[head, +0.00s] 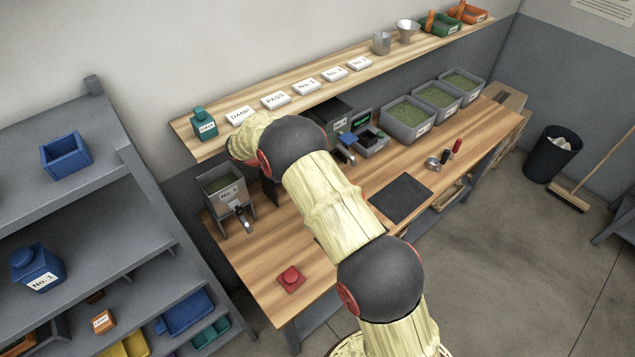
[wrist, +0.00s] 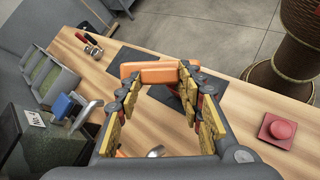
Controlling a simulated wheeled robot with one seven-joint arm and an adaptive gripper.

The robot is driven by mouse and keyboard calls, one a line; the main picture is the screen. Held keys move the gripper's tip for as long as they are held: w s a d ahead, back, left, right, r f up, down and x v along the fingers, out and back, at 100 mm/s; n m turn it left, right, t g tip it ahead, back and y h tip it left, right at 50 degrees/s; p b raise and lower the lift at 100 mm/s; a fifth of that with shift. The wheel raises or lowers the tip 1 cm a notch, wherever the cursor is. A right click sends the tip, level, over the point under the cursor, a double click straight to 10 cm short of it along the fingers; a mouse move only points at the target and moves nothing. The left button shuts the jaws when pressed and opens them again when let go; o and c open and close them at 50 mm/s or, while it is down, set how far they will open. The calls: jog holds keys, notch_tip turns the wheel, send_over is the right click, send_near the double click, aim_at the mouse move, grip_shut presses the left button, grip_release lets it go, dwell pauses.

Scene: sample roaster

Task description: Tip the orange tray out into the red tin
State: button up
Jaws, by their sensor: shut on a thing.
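In the wrist view my gripper (wrist: 157,80) is shut on an orange piece (wrist: 156,70), apparently the orange tray, over the wooden bench. Only its near side shows, so its contents and tilt cannot be told. A dark red shape (wrist: 171,88) shows partly between the fingers, beyond the tray; it may be the red tin. A flat red piece with a round knob (wrist: 278,130) lies on the bench at the right; it also shows at the bench's near end in the head view (head: 290,279). In the head view my arm hides the gripper and the held tray.
A grey hopper (head: 226,190) stands at the bench's left end. Grey bins of green beans (head: 408,117) line the back right. A dark mat (head: 400,198) lies mid-bench. Handled tools (head: 446,155) lie further right.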

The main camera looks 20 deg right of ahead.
jog(key=shift+r, duration=0.15)
jog(key=shift+r+p, duration=0.7)
jog(key=shift+r, duration=0.65)
